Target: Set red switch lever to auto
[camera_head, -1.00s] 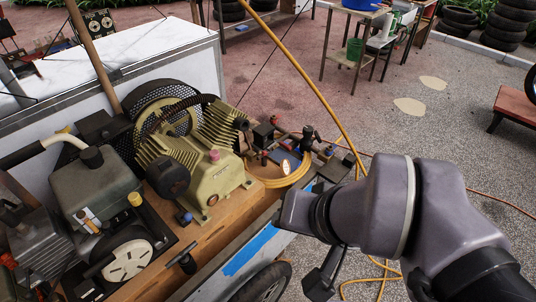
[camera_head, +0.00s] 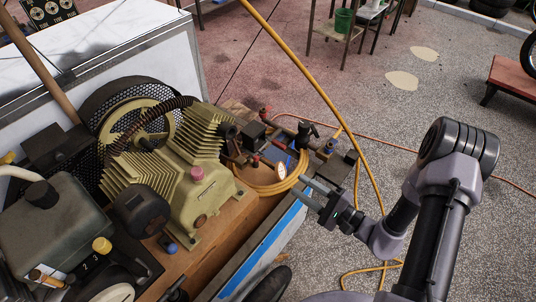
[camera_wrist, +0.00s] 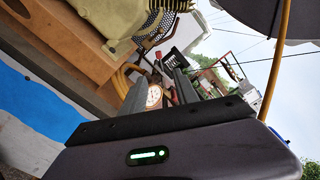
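The black switch box (camera_head: 253,135) stands behind the coiled yellow hose on the cart, to the right of the compressor. A small red part (camera_head: 255,160) shows just below it; I cannot tell its setting, or for certain that it is the switch lever. My gripper (camera_head: 302,187) is open and empty, at the cart's right edge, apart from the switch and to its right. In the wrist view the two fingers (camera_wrist: 158,92) frame a round white gauge (camera_wrist: 153,96) and a small red part (camera_wrist: 172,95) beyond them.
The cream compressor pump (camera_head: 190,170) stands left of the switch. A coiled yellow hose (camera_head: 268,190) and a dark valve fitting (camera_head: 305,132) lie near my gripper. A long yellow hose (camera_head: 315,82) crosses behind it. The paved ground right of the cart is mostly clear.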

